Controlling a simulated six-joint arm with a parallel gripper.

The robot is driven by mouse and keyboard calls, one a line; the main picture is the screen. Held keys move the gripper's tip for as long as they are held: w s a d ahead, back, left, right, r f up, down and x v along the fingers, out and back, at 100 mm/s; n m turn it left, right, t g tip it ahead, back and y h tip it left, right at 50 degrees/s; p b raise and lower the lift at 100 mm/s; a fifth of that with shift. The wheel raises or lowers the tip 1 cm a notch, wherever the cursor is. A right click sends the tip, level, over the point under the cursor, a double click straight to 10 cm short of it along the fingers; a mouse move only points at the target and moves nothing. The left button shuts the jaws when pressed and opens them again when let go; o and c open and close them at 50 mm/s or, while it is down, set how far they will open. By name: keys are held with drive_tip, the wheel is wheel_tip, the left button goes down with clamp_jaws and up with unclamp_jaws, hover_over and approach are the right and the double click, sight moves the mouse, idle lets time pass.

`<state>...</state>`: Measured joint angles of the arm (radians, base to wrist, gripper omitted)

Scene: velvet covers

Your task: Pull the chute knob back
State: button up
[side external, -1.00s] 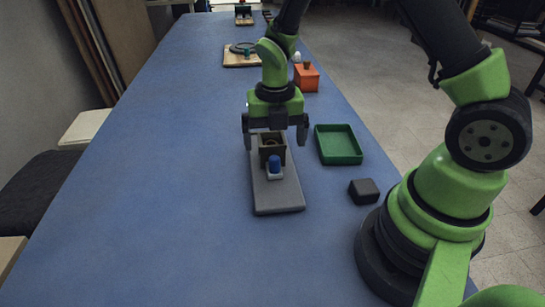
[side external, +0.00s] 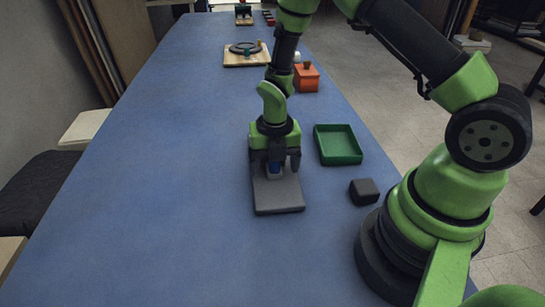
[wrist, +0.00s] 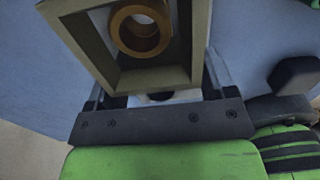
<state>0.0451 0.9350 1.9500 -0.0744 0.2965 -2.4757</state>
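The chute is a grey slab (side external: 277,196) on the blue table, with a small box frame mostly hidden behind my gripper in the side view. The blue chute knob (side external: 275,169) shows low between the fingers. My gripper (side external: 275,165) is lowered over the slab with its fingers apart, one on each side of the knob. I see no finger touching it. In the wrist view, the box frame (wrist: 186,78) with a brass ring (wrist: 141,29) inside fills the upper middle. The knob cannot be made out there.
A green tray (side external: 338,159) is just right of the slab, and a small black block (side external: 364,191) lies nearer my base. An orange box (side external: 306,80) and a wooden board with a dark ring (side external: 246,59) stand farther back. The table's left side is clear.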

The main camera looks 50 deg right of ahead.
sight(280, 201)
drive_tip(key=c, duration=1)
drive_tip(key=shift+s+a, duration=2.6)
drive_tip(key=o, duration=1.5)
drive_tip(key=shift+c, duration=0.2)
wheel_tip(280, 201, up, 7)
